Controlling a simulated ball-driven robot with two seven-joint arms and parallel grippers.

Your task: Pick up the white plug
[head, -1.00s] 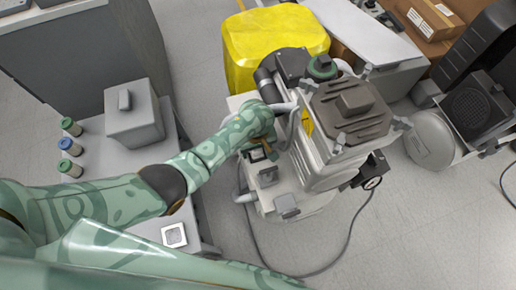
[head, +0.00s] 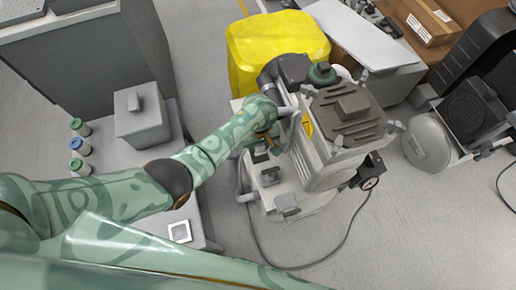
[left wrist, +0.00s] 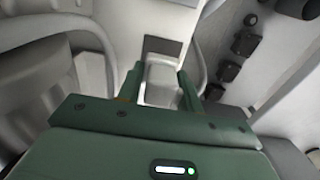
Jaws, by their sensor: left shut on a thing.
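The white plug (left wrist: 162,78) shows in the left wrist view as a pale block between the two green fingers. My left gripper (left wrist: 160,88) is shut on it. A dark grey rectangular patch (left wrist: 162,46) lies just beyond the plug. In the head view my left gripper (head: 266,139) is at the left side of the compressor (head: 322,150), close to its pale base. There the hand and the machine hide the plug. I cannot tell whether the plug still touches the machine. My right gripper is not in view.
A yellow bin (head: 275,48) stands behind the compressor. At the left, a grey bench (head: 105,155) holds a lidded box (head: 141,122) and several small jars (head: 79,147). A dark cable (head: 330,255) loops on the floor. Another machine (head: 455,130) stands at the right.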

